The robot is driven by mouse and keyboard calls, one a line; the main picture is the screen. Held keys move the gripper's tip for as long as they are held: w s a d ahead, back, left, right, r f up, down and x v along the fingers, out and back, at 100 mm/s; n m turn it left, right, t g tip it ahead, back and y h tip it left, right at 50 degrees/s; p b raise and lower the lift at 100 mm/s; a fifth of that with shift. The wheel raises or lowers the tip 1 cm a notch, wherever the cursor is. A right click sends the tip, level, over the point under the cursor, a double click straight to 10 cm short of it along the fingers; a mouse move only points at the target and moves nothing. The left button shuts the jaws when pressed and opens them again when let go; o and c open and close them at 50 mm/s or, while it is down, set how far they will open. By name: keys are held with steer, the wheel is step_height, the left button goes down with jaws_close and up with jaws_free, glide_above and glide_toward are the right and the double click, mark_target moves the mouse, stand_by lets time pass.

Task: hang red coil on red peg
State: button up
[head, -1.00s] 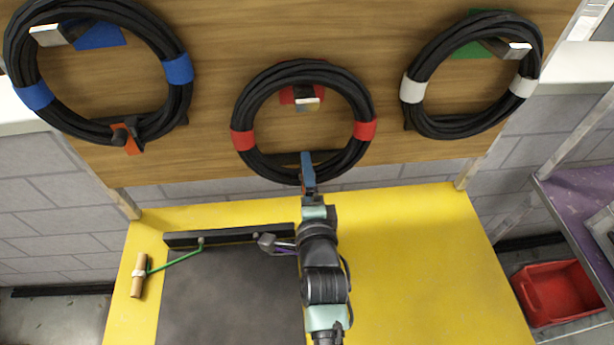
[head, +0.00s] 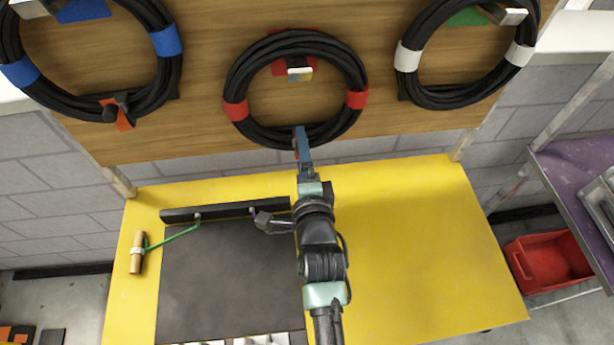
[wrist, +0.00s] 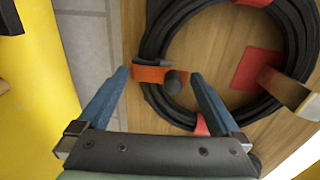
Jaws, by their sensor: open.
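The red coil (head: 244,73) is a ring of black cable with two red bands, against the wooden board. The red peg (head: 298,72), with a red base plate and a pale end, is inside the ring near its top. In the wrist view the coil (wrist: 155,35) runs around the peg (wrist: 290,90), whose end sticks out in front of the cable. My gripper (head: 301,135) is at the coil's bottom. In the wrist view its blue fingers (wrist: 158,80) are open, on either side of an orange strap with a dark knob (wrist: 150,74) at the cable. Finger contact is unclear.
A blue-banded coil (head: 172,75) hangs at left and a white-banded coil (head: 402,87) at right. Below is a yellow table (head: 420,250) with a dark panel (head: 225,280) and a wooden handle (head: 137,252). A red bin (head: 550,255) stands at lower right.

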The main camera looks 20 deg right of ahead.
steer(key=b+v, duration=0.2)
steer(key=v, duration=1)
steer(key=shift+r, duration=0.2)
steer(key=shift+w, duration=0.1)
steer(key=w+a+r+n+t+y, duration=0.1)
steer(key=w+a+r+n+t, duration=0.15)
steer(key=r, duration=0.65)
steer(key=w+a+r+n+t, duration=0.1)
steer(key=w+r+n, duration=0.25)
steer(key=r, duration=0.45)
steer(key=w+a+r+n+t+y, duration=0.15)
steer(key=r+n, duration=0.25)
steer(key=r, duration=0.5)
steer(key=s+a+r+n+t, duration=0.2)
steer(key=r+n, duration=0.1)
steer(key=r, duration=0.5)
steer(key=s+a+r+n+t+y, duration=0.1)
steer(key=s+a+r+n+t, duration=0.1)
steer(key=r, duration=0.6)
steer(key=s+a+r+n+t+y, duration=0.1)
steer(key=s+a+r+n+t, duration=0.1)
steer(key=r+n, duration=0.4)
step_height(320, 180, up, 3)
steer(key=shift+s+a+t, duration=0.3)
steer(key=shift+s+a, duration=0.6)
steer(key=shift+s, duration=0.25)
